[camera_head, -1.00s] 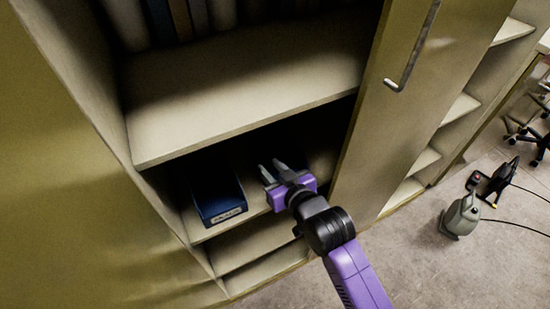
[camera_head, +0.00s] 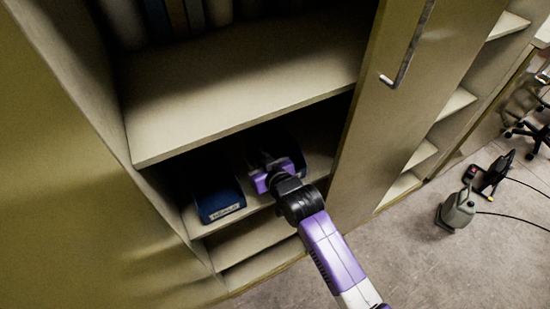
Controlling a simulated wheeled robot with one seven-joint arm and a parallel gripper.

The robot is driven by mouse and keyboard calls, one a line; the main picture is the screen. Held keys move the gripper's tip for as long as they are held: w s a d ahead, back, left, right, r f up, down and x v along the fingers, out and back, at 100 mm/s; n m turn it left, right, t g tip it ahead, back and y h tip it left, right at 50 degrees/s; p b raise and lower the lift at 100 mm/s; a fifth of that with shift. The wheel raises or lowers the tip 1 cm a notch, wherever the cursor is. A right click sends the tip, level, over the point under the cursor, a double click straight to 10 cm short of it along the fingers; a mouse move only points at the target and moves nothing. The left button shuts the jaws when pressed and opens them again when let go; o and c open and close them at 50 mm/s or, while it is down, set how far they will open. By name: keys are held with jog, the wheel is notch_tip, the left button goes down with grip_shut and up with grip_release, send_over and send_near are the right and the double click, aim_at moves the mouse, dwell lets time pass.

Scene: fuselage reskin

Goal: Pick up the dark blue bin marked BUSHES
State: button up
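A dark blue bin (camera_head: 217,190) stands on a cabinet shelf, left of my gripper. It has a pale label on its front whose print is too small to read. My gripper (camera_head: 262,161) reaches into the same shelf space, to the right of this bin and apart from it. Its fingers are in shadow and partly hidden by its purple body, so their opening is unclear. A dark shape (camera_head: 296,152), perhaps another bin, shows just behind and right of my gripper. I cannot tell whether the gripper touches it.
A wide shelf board (camera_head: 240,95) lies above the gripper, and a lower shelf (camera_head: 250,238) lies below. A cabinet door (camera_head: 385,110) with a metal handle borders the opening on the right. A grey-green canister (camera_head: 457,211) stands on the floor at right.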

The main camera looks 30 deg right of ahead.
grip_shut()
dwell(1.4)
